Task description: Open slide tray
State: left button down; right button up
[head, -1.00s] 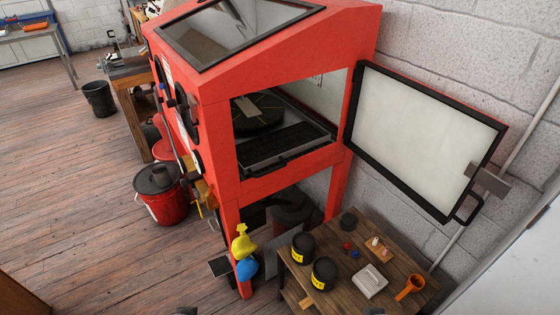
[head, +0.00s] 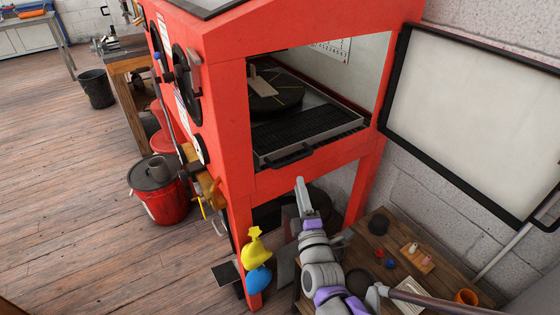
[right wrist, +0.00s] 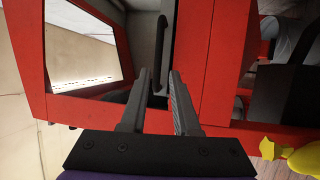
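The slide tray (head: 318,128), with a black grate and pale rim, sits inside the red cabinet (head: 215,100) at the lower edge of its opening. Its dark bar handle (head: 293,158) faces me; it also shows as a dark bar in the right wrist view (right wrist: 160,45). My right gripper (head: 300,184) is just below and in front of the handle in the head view. In the right wrist view its fingers (right wrist: 158,76) are open, and the handle's end lines up between them. Contact cannot be told. My left gripper is not in view.
The cabinet's framed door (head: 475,120) stands swung open at right against the block wall. Below it, a wooden table (head: 445,272) holds small parts and an orange cup (head: 466,297).

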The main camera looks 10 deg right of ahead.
aim_at(294, 158)
jog(key=w, duration=0.3)
jog(key=w+r, duration=0.1)
jog(key=w, duration=0.2)
jog(key=w+r, duration=0.1)
jog(key=w, duration=0.3)
jog(key=shift+d, duration=0.35)
grip_shut()
dwell(0.9)
